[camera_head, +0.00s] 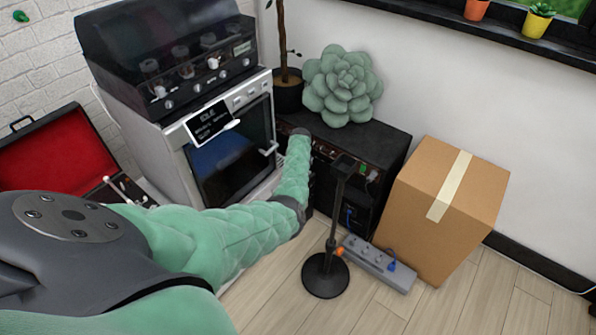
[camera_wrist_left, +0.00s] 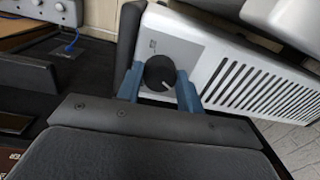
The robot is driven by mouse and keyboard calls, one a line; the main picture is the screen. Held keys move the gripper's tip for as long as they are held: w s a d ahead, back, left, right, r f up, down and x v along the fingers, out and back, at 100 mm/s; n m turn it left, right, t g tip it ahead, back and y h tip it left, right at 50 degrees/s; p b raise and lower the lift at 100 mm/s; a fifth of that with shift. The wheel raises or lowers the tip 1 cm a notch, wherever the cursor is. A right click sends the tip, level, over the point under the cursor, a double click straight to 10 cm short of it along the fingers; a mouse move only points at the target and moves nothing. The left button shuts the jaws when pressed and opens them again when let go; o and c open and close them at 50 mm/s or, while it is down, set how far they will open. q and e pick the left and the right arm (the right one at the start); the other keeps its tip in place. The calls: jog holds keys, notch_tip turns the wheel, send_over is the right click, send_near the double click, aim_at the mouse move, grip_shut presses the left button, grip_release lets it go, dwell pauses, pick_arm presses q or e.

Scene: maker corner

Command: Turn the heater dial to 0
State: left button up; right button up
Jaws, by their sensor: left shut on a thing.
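The heater (camera_wrist_left: 225,75) shows in the left wrist view as a light grey body with a row of dark slots. Its round black dial (camera_wrist_left: 158,71) has a white pointer line aimed toward the lower right of the picture. A small mark sits on the panel above the dial; I cannot read it. My left gripper (camera_wrist_left: 158,86) has its blue fingers on either side of the dial, shut on it. In the head view my left arm hides the gripper, and I cannot make out the heater or dial there. My right gripper is not in view.
An oven (camera_head: 232,160) stands left of my forearm, and a black cabinet (camera_head: 385,135) with a green succulent cushion (camera_head: 343,88) is behind it. A black stand (camera_head: 326,276), a power strip (camera_head: 380,262) and a cardboard box (camera_head: 425,220) are to the right. Floor at the front right is clear.

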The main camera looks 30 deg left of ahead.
pick_arm(q)
jog(key=n, duration=0.4)
jog(key=shift+w+n, duration=0.1)
jog(key=shift+n, duration=0.7)
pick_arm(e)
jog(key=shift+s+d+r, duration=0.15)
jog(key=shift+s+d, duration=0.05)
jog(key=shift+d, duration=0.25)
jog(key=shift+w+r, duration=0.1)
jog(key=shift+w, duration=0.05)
pick_arm(q)
jog(key=o, duration=1)
